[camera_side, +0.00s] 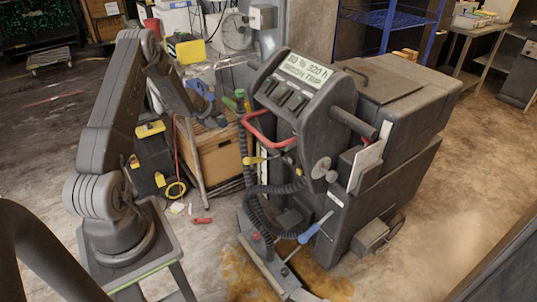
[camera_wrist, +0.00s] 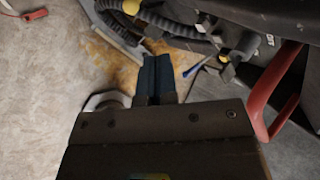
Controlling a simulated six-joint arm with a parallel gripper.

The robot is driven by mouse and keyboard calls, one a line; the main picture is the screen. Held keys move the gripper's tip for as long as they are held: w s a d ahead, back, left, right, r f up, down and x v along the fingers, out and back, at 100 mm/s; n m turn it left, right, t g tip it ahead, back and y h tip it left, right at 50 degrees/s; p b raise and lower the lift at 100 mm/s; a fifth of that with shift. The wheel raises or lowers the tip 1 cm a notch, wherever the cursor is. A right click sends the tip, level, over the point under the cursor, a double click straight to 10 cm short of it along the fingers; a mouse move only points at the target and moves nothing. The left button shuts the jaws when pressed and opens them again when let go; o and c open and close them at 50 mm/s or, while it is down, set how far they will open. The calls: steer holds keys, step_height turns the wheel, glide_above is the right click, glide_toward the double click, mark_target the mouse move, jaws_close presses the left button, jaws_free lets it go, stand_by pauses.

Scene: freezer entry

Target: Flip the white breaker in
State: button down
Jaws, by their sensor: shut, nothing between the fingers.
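The dark machine (camera_side: 400,90) stands in the middle of the side view. Its sloped panel (camera_side: 312,72) has a lit display (camera_side: 305,70) above a row of dark switches (camera_side: 288,97). I cannot pick out a white breaker in either view; it may be hidden or too small to tell. My gripper, with blue fingers (camera_wrist: 158,60), is shut and empty in the wrist view. It points down past the machine's front, with hoses and stained floor beyond the tips. In the side view my arm's end is left of the panel, and its fingers are hard to make out.
A red bar handle (camera_side: 262,135) sticks out of the machine's front, close to my gripper's right in the wrist view (camera_wrist: 272,100). A black hose (camera_side: 262,215) and a blue-handled lever (camera_side: 315,228) are low down. A cardboard box (camera_side: 215,155) stands behind my arm's end.

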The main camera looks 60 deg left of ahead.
steer(key=w+d+f+n+t, duration=0.1)
steer(key=d+f+n, duration=0.4)
steer(key=d, duration=0.6)
steer(key=shift+w+f+n+t, duration=0.35)
steer(key=shift+w+f, duration=0.2)
steer(key=shift+f, duration=0.45)
steer(key=w+r+x, duration=0.2)
steer(key=x, duration=1.1)
steer(key=shift+s, duration=0.1)
